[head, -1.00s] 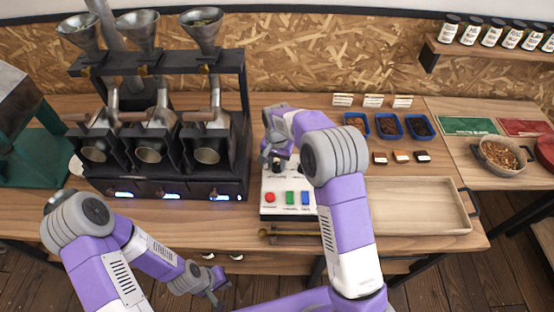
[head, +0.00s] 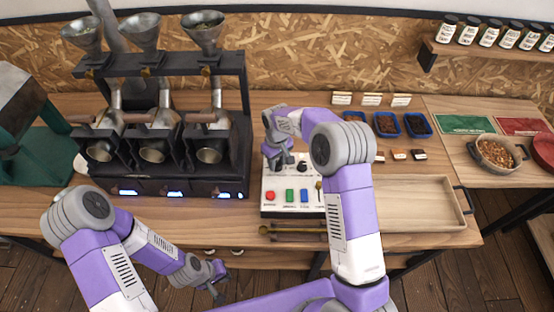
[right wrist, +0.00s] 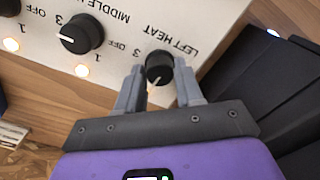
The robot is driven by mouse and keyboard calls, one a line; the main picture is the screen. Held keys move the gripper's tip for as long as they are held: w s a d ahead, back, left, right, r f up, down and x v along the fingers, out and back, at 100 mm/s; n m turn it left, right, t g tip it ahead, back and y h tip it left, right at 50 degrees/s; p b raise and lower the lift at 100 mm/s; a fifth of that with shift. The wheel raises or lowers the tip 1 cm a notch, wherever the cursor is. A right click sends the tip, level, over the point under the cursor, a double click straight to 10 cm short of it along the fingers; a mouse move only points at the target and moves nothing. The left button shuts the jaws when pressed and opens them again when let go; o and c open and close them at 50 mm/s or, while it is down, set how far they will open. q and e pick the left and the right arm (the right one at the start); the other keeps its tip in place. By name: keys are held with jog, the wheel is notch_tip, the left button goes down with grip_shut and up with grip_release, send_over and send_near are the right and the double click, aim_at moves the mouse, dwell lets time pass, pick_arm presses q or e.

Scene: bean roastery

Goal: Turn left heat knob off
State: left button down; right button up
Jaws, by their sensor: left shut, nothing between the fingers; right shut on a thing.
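The black left heat knob (right wrist: 158,66) is on the white control panel (head: 268,197), beside its upside-down LEFT HEAT label in the right wrist view. My right gripper (right wrist: 158,84) is shut on this knob, one finger on each side. A short pale pointer mark shows low on the knob, but I cannot tell exactly which setting it faces. In the head view my right gripper (head: 278,158) is over the panel's back left corner and hides the knob. My left gripper (head: 216,280) is shut and empty, in front of the counter edge.
The middle heat knob (right wrist: 82,33) is close beside, with a lit lamp (right wrist: 82,70). Red (head: 270,196), green (head: 289,196) and blue (head: 304,196) buttons line the panel's front. The dark roaster rack (head: 247,130) stands just left. An empty wooden tray (head: 420,205) lies right.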

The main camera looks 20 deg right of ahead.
aim_at(277, 163)
jog(key=n+p, duration=0.1)
jog(key=n, duration=0.4)
jog(key=shift+n, duration=0.3)
jog(key=n, duration=0.4)
jog(key=shift+p, duration=0.4)
jog(key=n+p, duration=0.1)
jog(key=n, duration=0.8)
jog(key=shift+n+p, duration=0.4)
jog(key=o, duration=1)
notch_tip(277, 163, up, 8)
jog(key=shift+f+p, duration=0.2)
jog(key=shift+p, duration=0.1)
